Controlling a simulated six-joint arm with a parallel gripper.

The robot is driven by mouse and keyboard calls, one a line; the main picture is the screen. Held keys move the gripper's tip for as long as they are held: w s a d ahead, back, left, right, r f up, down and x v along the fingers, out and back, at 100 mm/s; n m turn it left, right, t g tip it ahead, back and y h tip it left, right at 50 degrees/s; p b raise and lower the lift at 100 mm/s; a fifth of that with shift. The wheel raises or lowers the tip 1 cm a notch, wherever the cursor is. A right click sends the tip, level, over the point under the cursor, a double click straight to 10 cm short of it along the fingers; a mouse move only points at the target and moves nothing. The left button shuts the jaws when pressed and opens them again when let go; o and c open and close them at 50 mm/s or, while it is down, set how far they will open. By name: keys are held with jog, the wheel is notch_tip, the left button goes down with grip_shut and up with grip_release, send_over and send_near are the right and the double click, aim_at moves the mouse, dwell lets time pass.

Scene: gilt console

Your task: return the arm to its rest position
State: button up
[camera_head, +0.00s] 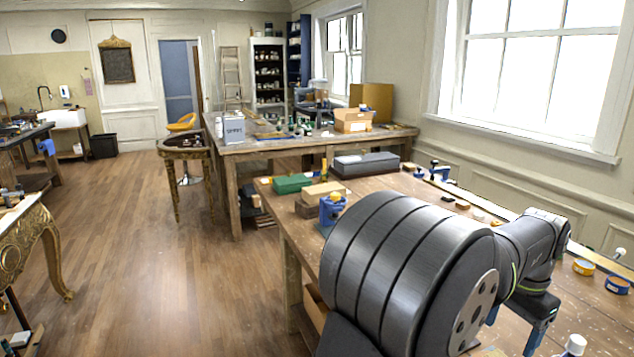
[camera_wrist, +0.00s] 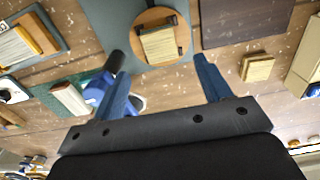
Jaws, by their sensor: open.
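My gripper (camera_wrist: 161,64) is open in the wrist view, its two blue fingers wide apart with nothing held between them. Beyond the fingers, a round wooden disc (camera_wrist: 180,48) with a pale block on it lies on a grey sheet (camera_wrist: 107,22). In the head view my arm reaches over the right part of the near workbench (camera_head: 392,187). There my gripper (camera_head: 511,337) points down at the lower right, and the arm hides part of the bench top.
Yellow-blue rolls (camera_head: 584,267) lie at the right. A green box (camera_head: 293,184), a blue clamp (camera_head: 331,212) and a grey case (camera_head: 366,164) stand at the bench's far end. A white-capped bottle (camera_head: 575,345) is near the gripper. A dark board (camera_wrist: 243,20) lies right of the disc.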

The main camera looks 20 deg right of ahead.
notch_tip(320, 180, down, 9)
jog(key=shift+r, duration=0.1)
notch_tip(320, 180, up, 8)
jog(key=shift+w+d+r, duration=0.1)
jog(key=shift+d+r, duration=0.05)
jog(key=shift+r, duration=0.1)
jog(key=w+d+n, duration=0.1)
jog(key=w+d, duration=0.6)
jog(key=d, duration=0.2)
jog(key=shift+w+d, duration=0.4)
jog(key=shift+a, duration=0.1)
